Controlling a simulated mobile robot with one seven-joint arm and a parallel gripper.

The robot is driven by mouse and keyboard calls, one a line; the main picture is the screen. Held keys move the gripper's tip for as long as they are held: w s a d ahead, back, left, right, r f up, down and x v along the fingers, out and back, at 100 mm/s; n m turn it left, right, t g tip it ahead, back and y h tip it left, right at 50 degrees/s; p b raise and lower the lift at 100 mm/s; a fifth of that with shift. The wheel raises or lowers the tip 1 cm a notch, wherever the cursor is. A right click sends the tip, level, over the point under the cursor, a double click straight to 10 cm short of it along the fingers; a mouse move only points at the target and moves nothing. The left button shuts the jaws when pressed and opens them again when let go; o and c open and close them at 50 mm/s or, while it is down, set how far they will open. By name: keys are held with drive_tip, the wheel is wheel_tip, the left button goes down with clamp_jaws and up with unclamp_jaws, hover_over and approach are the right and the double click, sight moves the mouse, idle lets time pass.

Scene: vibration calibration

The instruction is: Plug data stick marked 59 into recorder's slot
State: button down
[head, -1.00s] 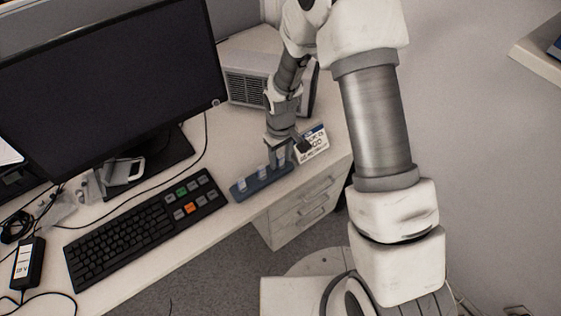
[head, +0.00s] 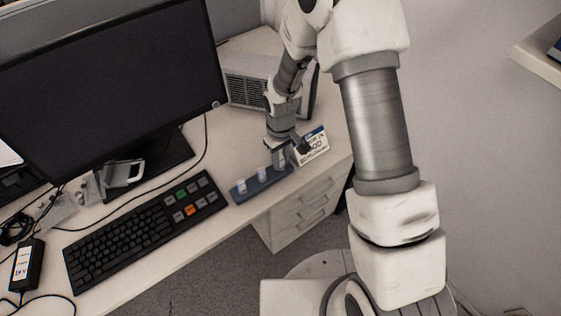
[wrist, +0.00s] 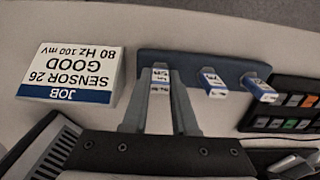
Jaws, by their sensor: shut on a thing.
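A dark blue holder (head: 240,197) lies near the desk's front edge and bears three small white and blue data sticks. My gripper (head: 281,162) is at its right end in the head view. In the wrist view my gripper (wrist: 160,84) is shut on the end stick (wrist: 160,77), which still stands at the holder (wrist: 185,60). The middle stick (wrist: 213,81) and the far stick (wrist: 258,88) stand apart from my fingers. The labels appear upside down and are too small to read surely. No recorder slot can be made out.
A job card (head: 313,146) reading SENSOR 26, GOOD, 80 Hz 100 mV stands close beside my gripper. A grey box with a grille (head: 247,91) is behind my arm. A keyboard (head: 120,245) with coloured keys and a monitor (head: 100,80) are to the left.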

sight(281, 158)
drive_tip(key=shift+r+p, duration=0.35)
drive_tip(key=shift+r, duration=0.55)
idle(0.9)
drive_tip(key=shift+r+p, duration=0.95)
drive_tip(key=shift+r, duration=0.65)
